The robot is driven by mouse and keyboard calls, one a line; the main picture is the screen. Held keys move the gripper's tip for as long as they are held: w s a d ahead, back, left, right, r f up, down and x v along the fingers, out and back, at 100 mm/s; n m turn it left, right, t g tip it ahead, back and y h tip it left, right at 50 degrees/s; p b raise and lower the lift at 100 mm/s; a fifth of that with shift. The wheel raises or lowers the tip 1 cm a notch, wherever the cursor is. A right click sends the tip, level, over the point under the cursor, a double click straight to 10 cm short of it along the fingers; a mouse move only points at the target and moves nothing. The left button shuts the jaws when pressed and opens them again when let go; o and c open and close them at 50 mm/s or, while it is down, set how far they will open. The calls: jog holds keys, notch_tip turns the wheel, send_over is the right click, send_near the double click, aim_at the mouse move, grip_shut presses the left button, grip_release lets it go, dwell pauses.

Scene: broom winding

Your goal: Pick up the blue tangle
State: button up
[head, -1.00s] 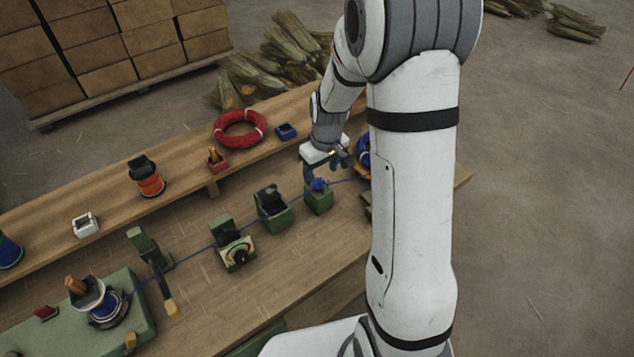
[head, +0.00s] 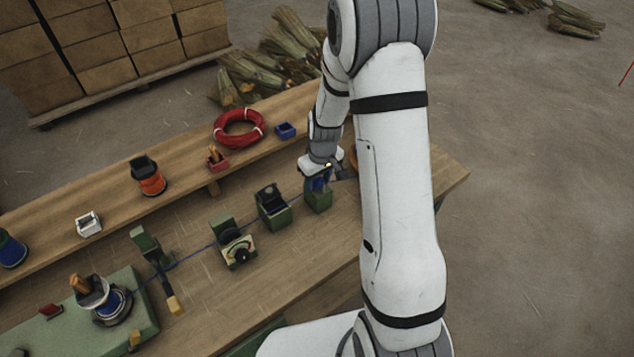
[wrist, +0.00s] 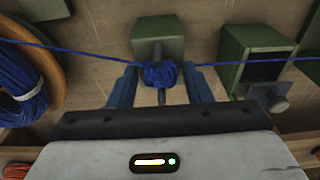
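The blue tangle (wrist: 160,74) is a small knotted lump on the blue line, beside a grey peg at a green block (wrist: 157,38). In the wrist view the line runs out from it to both sides. My gripper (wrist: 161,88) is open, with one blue finger on each side of the tangle and visible gaps between. In the head view my gripper (head: 320,180) is down at the green block (head: 318,198) and largely covers the tangle.
A wooden reel with blue line (wrist: 22,85) stands close left in the wrist view; a hollow green block (wrist: 258,60) is close right. A meter block (head: 236,246) and winding spool (head: 108,305) stand along the line. A red coil (head: 240,128) lies on the shelf.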

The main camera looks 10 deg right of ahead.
jog(key=c, duration=0.6)
